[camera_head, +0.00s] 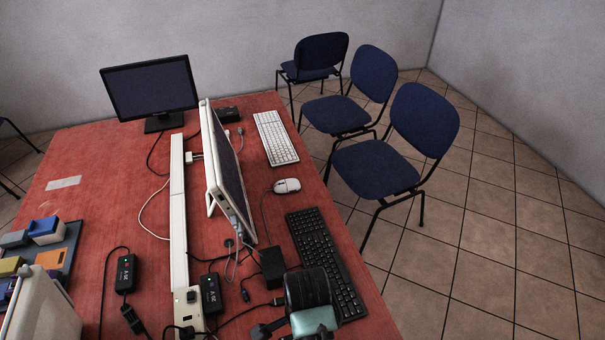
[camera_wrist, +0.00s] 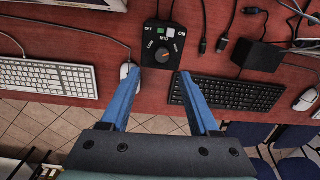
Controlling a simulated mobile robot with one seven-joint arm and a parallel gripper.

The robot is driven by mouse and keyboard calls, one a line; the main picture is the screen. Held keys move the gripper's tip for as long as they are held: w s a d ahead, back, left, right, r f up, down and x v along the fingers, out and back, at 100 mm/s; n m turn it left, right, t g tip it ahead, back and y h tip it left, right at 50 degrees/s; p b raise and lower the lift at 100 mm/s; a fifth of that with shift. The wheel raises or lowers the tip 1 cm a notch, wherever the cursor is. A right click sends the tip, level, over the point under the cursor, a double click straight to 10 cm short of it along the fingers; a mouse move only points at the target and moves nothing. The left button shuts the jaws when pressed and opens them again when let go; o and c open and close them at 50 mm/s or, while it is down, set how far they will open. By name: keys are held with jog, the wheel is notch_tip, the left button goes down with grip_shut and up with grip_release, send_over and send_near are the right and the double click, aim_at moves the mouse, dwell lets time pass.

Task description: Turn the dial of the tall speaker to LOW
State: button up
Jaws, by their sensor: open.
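A black control box (camera_wrist: 160,45) with a round dial (camera_wrist: 161,56) lies on the red table in the wrist view. A small orange mark shows on the dial; small labels around it are too blurred to read surely. OFF and ON are marked beside two buttons at the box's far end. My gripper (camera_wrist: 158,88) is open, its two blue fingers apart on either side of the dial's near side, with nothing between them. I cannot make out a tall speaker in either view, nor the box for sure in the head view.
A white mouse (camera_wrist: 130,76) lies close left of the box, by the left fingertip. A black keyboard (camera_wrist: 240,93) lies right and a white keyboard (camera_wrist: 48,76) left. A black power block (camera_wrist: 256,55) and cables lie to the right. Blue chairs (camera_head: 424,119) stand along the table's right side.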

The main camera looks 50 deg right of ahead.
jog(key=f, duration=0.7)
jog(key=shift+w+f, duration=0.3)
jog(key=shift+f, duration=0.1)
grip_shut()
